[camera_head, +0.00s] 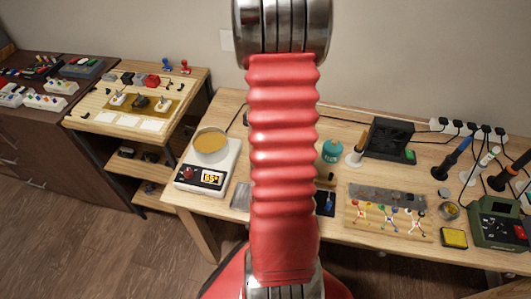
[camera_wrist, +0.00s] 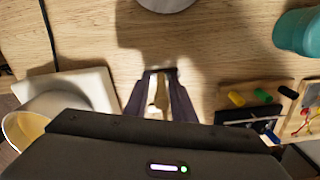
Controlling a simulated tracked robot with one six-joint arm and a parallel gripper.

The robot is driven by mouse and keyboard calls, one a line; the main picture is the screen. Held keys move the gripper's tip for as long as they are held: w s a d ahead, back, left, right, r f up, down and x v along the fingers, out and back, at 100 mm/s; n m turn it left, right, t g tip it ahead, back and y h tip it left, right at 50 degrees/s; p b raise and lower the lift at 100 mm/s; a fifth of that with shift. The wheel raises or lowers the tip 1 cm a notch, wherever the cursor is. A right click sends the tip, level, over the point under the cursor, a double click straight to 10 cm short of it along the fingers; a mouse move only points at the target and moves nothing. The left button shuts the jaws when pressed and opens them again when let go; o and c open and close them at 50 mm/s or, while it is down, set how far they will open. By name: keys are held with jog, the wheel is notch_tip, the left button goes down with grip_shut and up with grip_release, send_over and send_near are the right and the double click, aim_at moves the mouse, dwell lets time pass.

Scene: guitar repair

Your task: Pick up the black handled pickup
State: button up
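A short black handle (camera_wrist: 289,92) shows at the right of the wrist view, beside a green and a yellow one; it may be the black handled pickup, but its lower part is unclear. My gripper (camera_wrist: 160,72) points down over the bench, left of these handles. Its dark fingers are apart at the tips. A pale tan strip shows between them; I cannot tell whether it is bench or a thing. In the head view my red arm hides the gripper and much of the bench middle.
A white scale (camera_head: 208,168) with an amber pot (camera_head: 210,141) stands left of my arm. A teal jar (camera_head: 332,151), a black fan unit (camera_head: 390,139) and a wooden board with coloured leads (camera_head: 388,227) are to the right. A green soldering station (camera_head: 497,221) stands far right.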

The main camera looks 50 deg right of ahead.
grip_shut()
jog(key=shift+r, duration=0.1)
notch_tip(320, 180, up, 10)
jog(key=shift+f, duration=0.1)
dwell(0.6)
dwell(0.4)
